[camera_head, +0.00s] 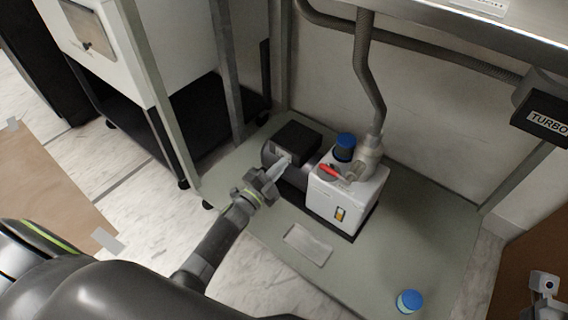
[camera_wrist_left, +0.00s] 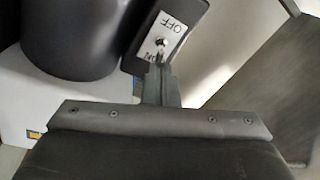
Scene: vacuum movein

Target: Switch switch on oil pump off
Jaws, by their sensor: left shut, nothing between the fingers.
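The oil pump (camera_head: 345,192) stands on the grey-green lower shelf, with a white body and a dark motor at its left. A black box (camera_head: 297,142) sits on the motor and carries the switch plate. In the left wrist view the switch plate (camera_wrist_left: 172,36) is white, with OFF readable upside down at its top and a small metal toggle (camera_wrist_left: 161,43). My left gripper (camera_head: 283,163) is shut and empty, its fingertips (camera_wrist_left: 158,66) right by the toggle's lower side. Contact cannot be told. The fingers partly cover the lower label. My right gripper does not show.
A blue cap (camera_head: 346,141) and a red part (camera_head: 328,170) are on top of the pump. A grey hose (camera_head: 369,75) rises from it. A blue-lidded container (camera_head: 409,301) stands at the shelf's front. Frame posts flank the shelf, and a TURBO box (camera_head: 545,122) hangs at right.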

